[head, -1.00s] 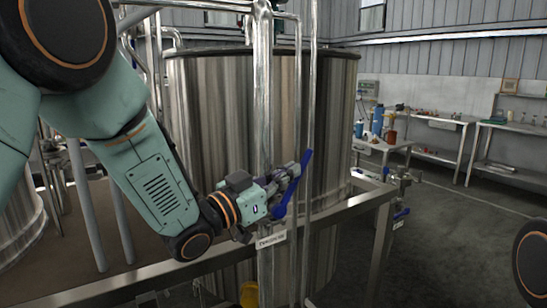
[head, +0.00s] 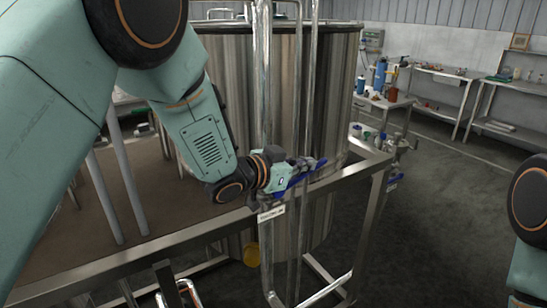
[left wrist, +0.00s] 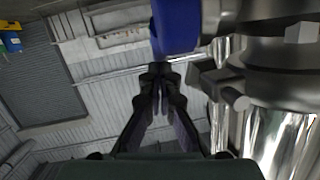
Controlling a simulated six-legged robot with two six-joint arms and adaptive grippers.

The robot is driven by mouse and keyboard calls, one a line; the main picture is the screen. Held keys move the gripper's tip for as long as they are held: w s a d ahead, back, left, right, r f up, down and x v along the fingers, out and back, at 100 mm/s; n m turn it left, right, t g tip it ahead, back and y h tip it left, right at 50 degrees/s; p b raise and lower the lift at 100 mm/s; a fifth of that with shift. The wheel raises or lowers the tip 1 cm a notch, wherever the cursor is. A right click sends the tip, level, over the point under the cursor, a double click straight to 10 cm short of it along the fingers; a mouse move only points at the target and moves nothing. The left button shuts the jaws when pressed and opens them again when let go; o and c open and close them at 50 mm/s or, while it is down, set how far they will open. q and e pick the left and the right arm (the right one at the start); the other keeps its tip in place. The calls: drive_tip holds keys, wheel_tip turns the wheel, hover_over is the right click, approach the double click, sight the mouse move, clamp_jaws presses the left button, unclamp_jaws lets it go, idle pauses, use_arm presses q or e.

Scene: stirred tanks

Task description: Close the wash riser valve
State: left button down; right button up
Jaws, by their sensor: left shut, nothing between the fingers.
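The riser valve has a blue lever (head: 296,182) on the steel pipe in front of the big tank. The lever lies at a shallow slant, rising to the right. A white label (head: 271,213) hangs just below it; its text is too small to read. My left gripper (head: 318,163) is at the lever, its fingertips along the lever's upper side. In the left wrist view the fingers (left wrist: 158,78) are shut together with nothing between them. The blue lever (left wrist: 175,25) is just beyond the fingertips and the metal valve body (left wrist: 285,55) is at right. My right gripper is out of view.
The steel tank (head: 225,90) stands behind the pipes. A metal rail (head: 350,172) runs in front of it.

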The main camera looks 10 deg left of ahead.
use_arm(q)
drive_tip(key=shift+w+d+f, duration=0.15)
drive_tip(key=shift+d+f, duration=0.05)
drive_tip(key=shift+f, duration=0.2)
drive_tip(key=shift+w+d+f, duration=0.15)
drive_tip(key=shift+d+f, duration=0.05)
drive_tip(key=shift+f, duration=0.2)
drive_tip(key=shift+w+f, duration=0.1)
drive_tip(key=shift+f, duration=0.05)
